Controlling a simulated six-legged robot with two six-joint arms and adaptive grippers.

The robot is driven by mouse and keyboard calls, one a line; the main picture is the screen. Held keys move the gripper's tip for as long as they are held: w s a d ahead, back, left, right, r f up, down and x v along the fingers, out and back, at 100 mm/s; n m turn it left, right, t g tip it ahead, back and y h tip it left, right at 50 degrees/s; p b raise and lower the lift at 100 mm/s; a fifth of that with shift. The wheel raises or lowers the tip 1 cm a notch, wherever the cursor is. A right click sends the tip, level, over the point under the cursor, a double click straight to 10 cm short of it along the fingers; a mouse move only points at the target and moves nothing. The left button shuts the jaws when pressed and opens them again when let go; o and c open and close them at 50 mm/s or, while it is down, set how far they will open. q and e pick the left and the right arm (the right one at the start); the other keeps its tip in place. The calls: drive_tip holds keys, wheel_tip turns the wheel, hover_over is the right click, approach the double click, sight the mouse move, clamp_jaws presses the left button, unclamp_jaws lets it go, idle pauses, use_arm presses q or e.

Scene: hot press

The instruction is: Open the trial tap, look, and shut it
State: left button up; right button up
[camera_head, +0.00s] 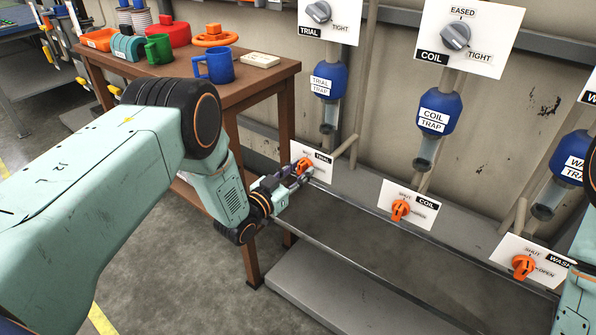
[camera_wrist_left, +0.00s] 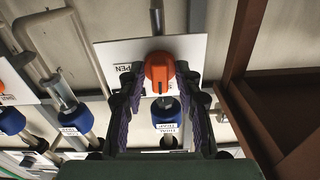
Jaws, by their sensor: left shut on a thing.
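The trial tap's orange handle (camera_head: 305,164) sits on a white plate (camera_head: 322,172) marked TRIAL, low on the wall in the head view. My left gripper (camera_head: 298,172) is shut on this handle. In the left wrist view the orange handle (camera_wrist_left: 160,70) is between the two dark fingers, in front of its plate (camera_wrist_left: 193,50). The word OPEN shows upside down left of it. The fingers partly cover the plate in the head view, and I cannot tell the tap's setting. Above it hang the blue trial trap (camera_head: 328,80) and the grey trial knob (camera_head: 318,12). My right gripper is out of view.
The orange coil tap (camera_head: 400,210) and wash tap (camera_head: 523,267) stand to the right along the grey trough (camera_head: 370,245). The blue coil trap (camera_head: 440,110) hangs above. A brown table (camera_head: 262,75) with mugs is close by on the left.

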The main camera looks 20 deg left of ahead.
use_arm(q)
drive_tip(key=shift+f+n, duration=0.1)
drive_tip(key=shift+n, duration=0.4)
drive_tip(key=o, duration=0.8)
drive_tip(key=shift+s+a, duration=0.1)
drive_tip(key=shift+s, duration=0.05)
drive_tip(key=v, duration=1.1)
drive_tip(key=shift+s, duration=0.4)
drive_tip(key=shift+a, duration=0.1)
